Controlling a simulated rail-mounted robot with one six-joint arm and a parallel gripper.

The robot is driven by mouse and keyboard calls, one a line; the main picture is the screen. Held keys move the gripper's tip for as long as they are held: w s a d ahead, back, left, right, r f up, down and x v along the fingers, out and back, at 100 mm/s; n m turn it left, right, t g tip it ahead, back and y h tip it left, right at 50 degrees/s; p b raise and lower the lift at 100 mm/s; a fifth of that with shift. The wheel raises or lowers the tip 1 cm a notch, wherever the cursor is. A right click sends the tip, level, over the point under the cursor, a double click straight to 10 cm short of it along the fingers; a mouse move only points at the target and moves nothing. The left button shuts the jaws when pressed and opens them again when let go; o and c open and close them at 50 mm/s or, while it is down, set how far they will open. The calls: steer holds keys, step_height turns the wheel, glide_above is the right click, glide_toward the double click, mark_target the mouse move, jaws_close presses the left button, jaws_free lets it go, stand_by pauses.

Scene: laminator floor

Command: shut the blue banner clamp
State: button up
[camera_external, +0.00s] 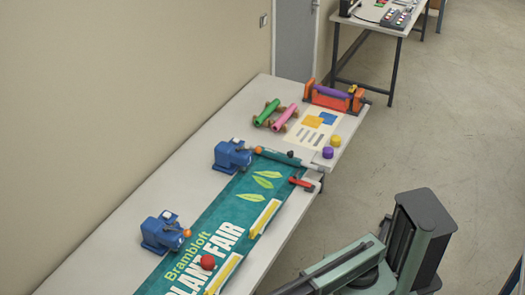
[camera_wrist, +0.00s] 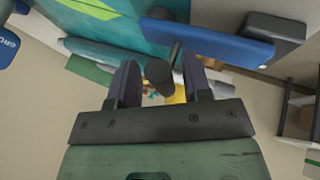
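In the wrist view a blue bar (camera_wrist: 212,40), which looks like the banner clamp, lies across the edge of the teal banner (camera_wrist: 110,28). A dark handle with a round knob (camera_wrist: 160,72) sticks out from it towards my gripper (camera_wrist: 157,78). My two fingers are apart, and the knob shows in the gap between them. I cannot tell whether either finger touches it. In the external view the banner (camera_external: 195,240) lies along the table, its near end cut off by the frame. My gripper and this clamp are not visible there.
Two blue bench devices (camera_external: 232,155) (camera_external: 162,233) stand along the banner's left edge. Yellow strips (camera_external: 264,217) and a red ball (camera_external: 208,262) lie on it. The floor to the right is open.

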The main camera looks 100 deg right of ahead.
steer(key=p+v, duration=0.9)
steer(key=v, duration=0.1)
steer(key=shift+s+r, duration=0.25)
steer(key=shift+r, duration=0.05)
steer(key=s+d+f+m+g, duration=0.1)
steer(key=s+d+m+g, duration=0.1)
steer(key=s+d, duration=0.6)
steer(key=s+d+f+m+g, duration=0.1)
steer(key=s+d+m, duration=0.4)
steer(key=s, duration=1.4)
steer(key=s+d+m+g, duration=0.3)
steer(key=s+d, duration=0.9)
steer(key=s, duration=0.2)
steer(key=shift+d+f+g, duration=0.3)
steer(key=shift+d+f, duration=0.05)
steer(key=shift+f, duration=0.05)
